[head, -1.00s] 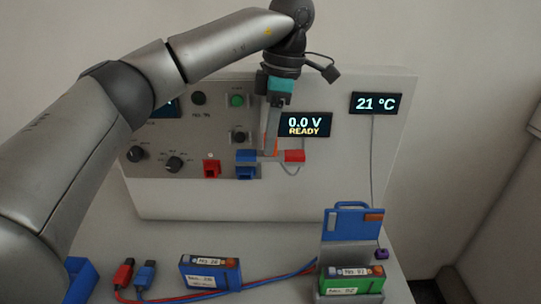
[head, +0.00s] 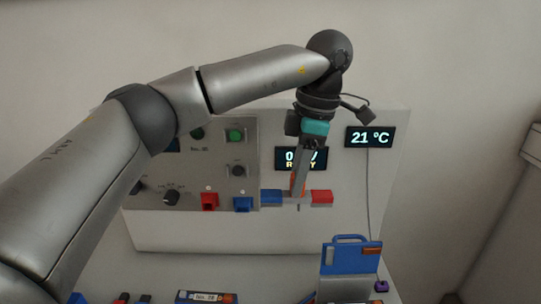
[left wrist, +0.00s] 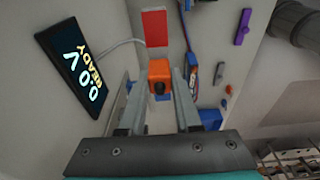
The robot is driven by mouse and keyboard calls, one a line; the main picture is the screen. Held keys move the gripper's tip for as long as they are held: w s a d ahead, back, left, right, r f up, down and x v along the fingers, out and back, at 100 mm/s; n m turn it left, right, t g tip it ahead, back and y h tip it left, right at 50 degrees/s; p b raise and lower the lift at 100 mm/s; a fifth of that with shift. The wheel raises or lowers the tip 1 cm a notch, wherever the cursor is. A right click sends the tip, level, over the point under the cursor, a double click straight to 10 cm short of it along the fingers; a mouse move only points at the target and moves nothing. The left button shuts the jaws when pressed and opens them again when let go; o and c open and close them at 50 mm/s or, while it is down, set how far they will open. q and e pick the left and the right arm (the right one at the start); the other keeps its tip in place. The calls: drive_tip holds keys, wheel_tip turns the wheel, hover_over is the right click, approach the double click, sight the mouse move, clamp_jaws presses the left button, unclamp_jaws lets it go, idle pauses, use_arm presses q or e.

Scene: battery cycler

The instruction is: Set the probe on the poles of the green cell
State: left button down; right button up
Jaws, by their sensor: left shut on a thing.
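My left gripper (head: 298,188) is shut on the orange grip of the probe, whose crossbar has a blue end block (head: 271,196) and a red end block (head: 322,197). It holds the probe in the air in front of the cycler's white face, below the voltage display. In the left wrist view the orange grip (left wrist: 160,75) sits between the fingers, with the red block (left wrist: 155,28) beyond it. The green cell is out of the head view now, below its bottom edge; I cannot make it out in the left wrist view. My right gripper is not in view.
A stand with a blue flap (head: 350,254) stands at the lower right, near a purple piece (head: 381,286). A blue cell (head: 206,296) is cut off by the bottom edge. Left of the probe are red (head: 209,201) and blue (head: 243,204) sockets. A temperature display (head: 370,137) hangs right.

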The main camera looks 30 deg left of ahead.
use_arm(q)
drive_tip(key=s+d+f, duration=0.3)
drive_tip(key=d+f, duration=0.1)
drive_tip(key=d, duration=0.3)
drive_tip(key=s+d+f, duration=0.3)
drive_tip(key=d, duration=0.5)
drive_tip(key=shift+a+f+b, duration=0.15)
drive_tip(key=shift+f+b, duration=1.7)
drive_tip(key=shift+f, duration=1.1)
drive_tip(key=shift+b, duration=0.3)
drive_tip(key=shift+f+b, duration=0.6)
drive_tip(key=shift+f, duration=0.1)
wheel_tip(320, 180, up, 7)
drive_tip(key=p, duration=0.4)
